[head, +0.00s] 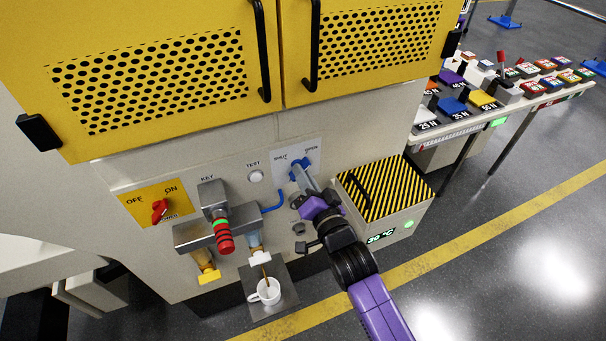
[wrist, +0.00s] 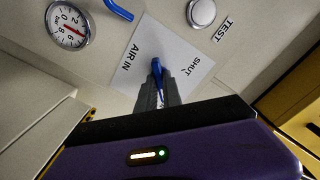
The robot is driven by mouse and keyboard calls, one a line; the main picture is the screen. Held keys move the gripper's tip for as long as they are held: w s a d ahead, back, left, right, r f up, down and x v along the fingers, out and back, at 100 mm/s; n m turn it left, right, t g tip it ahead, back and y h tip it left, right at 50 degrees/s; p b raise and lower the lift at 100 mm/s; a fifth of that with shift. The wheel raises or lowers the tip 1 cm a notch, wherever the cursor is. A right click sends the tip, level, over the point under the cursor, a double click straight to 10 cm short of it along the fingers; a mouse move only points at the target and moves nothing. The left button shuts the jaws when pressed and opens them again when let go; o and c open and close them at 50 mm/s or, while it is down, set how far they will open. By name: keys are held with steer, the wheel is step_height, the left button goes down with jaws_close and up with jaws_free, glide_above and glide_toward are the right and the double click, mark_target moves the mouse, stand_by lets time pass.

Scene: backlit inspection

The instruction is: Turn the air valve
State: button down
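The air valve's blue handle (head: 299,164) sits on a white plate (head: 284,157) on the machine's front, marked SHUT and, less clearly, OPEN. In the wrist view the blue handle (wrist: 157,70) stands between my two grey fingers, in front of the plate (wrist: 135,73) with SHUT and AIR IN printed on it. My gripper (head: 302,176) reaches up to the valve from the lower right. In the wrist view my gripper (wrist: 159,84) has its fingers close together on the handle. The fingers hide part of the valve and plate.
A pressure gauge (wrist: 68,24) and TEST button (wrist: 201,12) are near the valve. A red power knob (head: 159,210), a key unit (head: 217,228) and a cup (head: 266,291) are left. A striped box (head: 386,189) stands close on the right.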

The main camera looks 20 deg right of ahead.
steer(key=shift+n, duration=0.3)
steer(key=n+p, duration=0.3)
steer(key=n, duration=1.4)
steer(key=shift+n, duration=0.3)
stand_by(0.4)
steer(key=c, duration=1.5)
jaws_free()
